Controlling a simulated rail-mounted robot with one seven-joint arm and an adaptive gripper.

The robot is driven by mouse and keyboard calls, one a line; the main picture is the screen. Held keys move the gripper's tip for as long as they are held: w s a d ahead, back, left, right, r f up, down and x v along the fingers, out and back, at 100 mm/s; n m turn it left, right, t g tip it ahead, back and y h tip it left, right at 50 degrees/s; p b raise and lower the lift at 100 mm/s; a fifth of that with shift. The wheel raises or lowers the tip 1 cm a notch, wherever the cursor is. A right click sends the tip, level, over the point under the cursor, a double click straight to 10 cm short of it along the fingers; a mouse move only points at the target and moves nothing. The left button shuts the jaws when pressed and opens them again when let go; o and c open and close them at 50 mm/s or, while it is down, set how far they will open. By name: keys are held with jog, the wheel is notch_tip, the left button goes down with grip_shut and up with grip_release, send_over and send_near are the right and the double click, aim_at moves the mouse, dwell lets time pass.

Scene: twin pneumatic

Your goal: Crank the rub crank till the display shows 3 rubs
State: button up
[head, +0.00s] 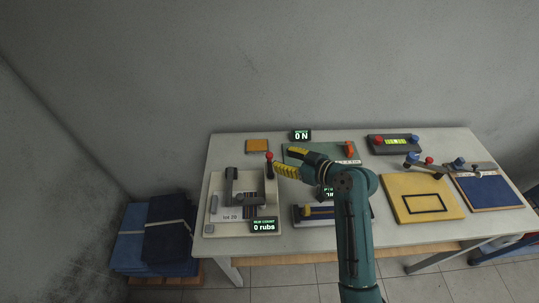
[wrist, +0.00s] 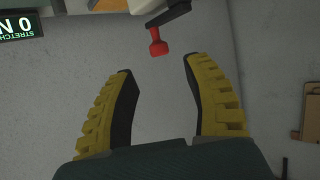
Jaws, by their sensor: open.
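The rub crank's red knob (head: 269,156) stands on a dark arm at the back right of the pale rubbing device (head: 213,190). The rub count display (head: 263,226) at the device's front reads 0 rubs. My gripper (head: 281,158) has yellow fingers spread apart, just right of the knob. In the wrist view, the red knob (wrist: 158,42) hangs from its dark crank arm (wrist: 168,16), just beyond the gap between my open fingertips (wrist: 158,66). Nothing is between the fingers.
A stretch display (head: 301,135) reading 0 N stands behind, near a green board (head: 325,150). A yellow board (head: 422,198), a blue pad (head: 490,195) and a dark box with buttons (head: 394,144) lie to the right. Folded blue cloths (head: 168,228) are stacked left of the table.

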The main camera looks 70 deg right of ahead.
aim_at(269, 154)
jog(key=x, duration=0.6)
jog(key=shift+w+f, duration=0.15)
jog(key=shift+w, duration=0.25)
jog(key=c, duration=0.9)
grip_shut()
